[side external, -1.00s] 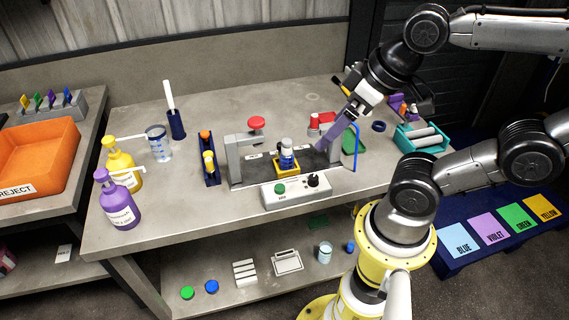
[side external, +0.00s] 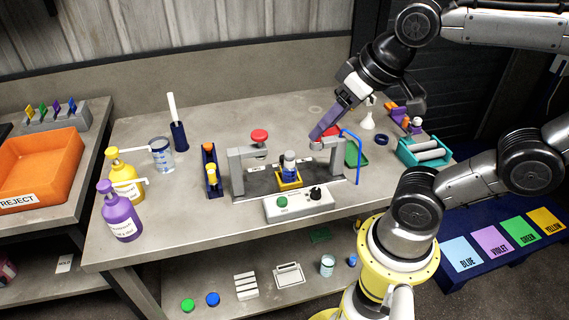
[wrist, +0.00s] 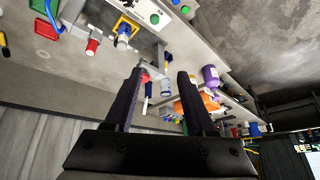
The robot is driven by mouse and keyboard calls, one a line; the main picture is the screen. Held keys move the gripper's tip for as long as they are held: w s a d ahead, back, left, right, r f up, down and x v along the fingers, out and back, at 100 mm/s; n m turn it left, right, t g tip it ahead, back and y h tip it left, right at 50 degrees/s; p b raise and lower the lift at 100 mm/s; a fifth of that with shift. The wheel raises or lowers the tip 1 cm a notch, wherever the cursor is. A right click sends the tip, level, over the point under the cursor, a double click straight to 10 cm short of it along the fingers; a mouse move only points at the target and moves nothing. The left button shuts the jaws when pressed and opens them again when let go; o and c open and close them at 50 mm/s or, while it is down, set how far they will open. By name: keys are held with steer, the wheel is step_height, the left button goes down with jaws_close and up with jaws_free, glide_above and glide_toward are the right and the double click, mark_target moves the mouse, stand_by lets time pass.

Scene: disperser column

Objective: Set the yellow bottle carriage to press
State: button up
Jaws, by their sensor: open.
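The yellow bottle carriage (side external: 288,182) sits on the dark track between two grey uprights, in the middle of the bench. My gripper (side external: 316,135) is open and empty, above and behind the right end of the track, apart from the carriage. In the wrist view, its two fingers (wrist: 160,75) are spread with nothing between them; the yellow carriage (wrist: 130,22) shows at the upper left, outside them.
A control box (side external: 299,203) with a green button stands in front of the track. Yellow and purple pump bottles (side external: 122,213) stand at the left. The back of the bench is mostly clear.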

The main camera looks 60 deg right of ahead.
steer(key=w+d+m+g, duration=0.1)
steer(key=w+d+m, duration=0.2)
steer(key=w, duration=0.4)
steer(key=m+g, duration=0.4)
steer(key=g, duration=0.1)
glide_above(283, 156)
step_height(283, 156, down, 13)
step_height(283, 156, down, 14)
steer(key=shift+a+r, duration=0.15)
steer(key=shift+r, duration=0.05)
jaws_close()
